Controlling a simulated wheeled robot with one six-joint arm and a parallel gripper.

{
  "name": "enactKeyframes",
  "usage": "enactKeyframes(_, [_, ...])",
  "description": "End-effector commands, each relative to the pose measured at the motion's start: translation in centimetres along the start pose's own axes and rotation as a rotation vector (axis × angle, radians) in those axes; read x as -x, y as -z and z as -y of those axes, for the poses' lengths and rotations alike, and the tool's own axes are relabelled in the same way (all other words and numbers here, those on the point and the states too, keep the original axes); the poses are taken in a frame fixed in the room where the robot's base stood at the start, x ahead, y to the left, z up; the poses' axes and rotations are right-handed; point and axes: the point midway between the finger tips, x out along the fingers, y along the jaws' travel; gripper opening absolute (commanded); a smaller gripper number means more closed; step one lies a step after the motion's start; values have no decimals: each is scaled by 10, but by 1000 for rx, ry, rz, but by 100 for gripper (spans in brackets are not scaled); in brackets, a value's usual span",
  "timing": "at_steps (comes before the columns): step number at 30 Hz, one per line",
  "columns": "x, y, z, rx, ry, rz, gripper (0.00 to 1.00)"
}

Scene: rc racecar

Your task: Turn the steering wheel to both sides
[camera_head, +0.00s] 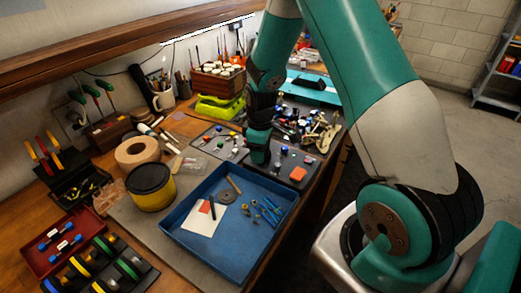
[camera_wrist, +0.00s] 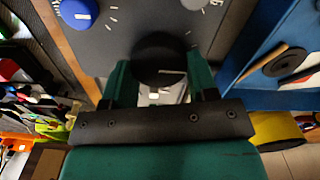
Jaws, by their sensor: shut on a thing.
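A dark controller panel (camera_head: 313,165) lies on the bench, and its grey face (camera_wrist: 115,30) fills the top middle of the wrist view. A round black knob (camera_wrist: 158,55) with a light mark stands on it, probably the steering wheel. My gripper (camera_wrist: 160,82) has its green fingers on both sides of this knob and is shut on it. In the head view my gripper (camera_head: 259,156) points down at the panel's left part, and it hides the knob there. A blue knob (camera_wrist: 78,10) with tick marks is at the upper left.
A blue tray (camera_head: 180,225) with a white card, a disc and small tools lies in front of the panel. A yellow tin (camera_head: 150,190) and a tape roll (camera_head: 137,153) stand left. Small parts (camera_head: 310,125) crowd the area behind. The floor at the right is clear.

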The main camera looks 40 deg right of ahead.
Motion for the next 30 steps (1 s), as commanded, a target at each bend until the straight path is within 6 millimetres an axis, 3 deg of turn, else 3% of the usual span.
enactKeyframes(30, [0, -1, -3, -732, 0, 0, 30])
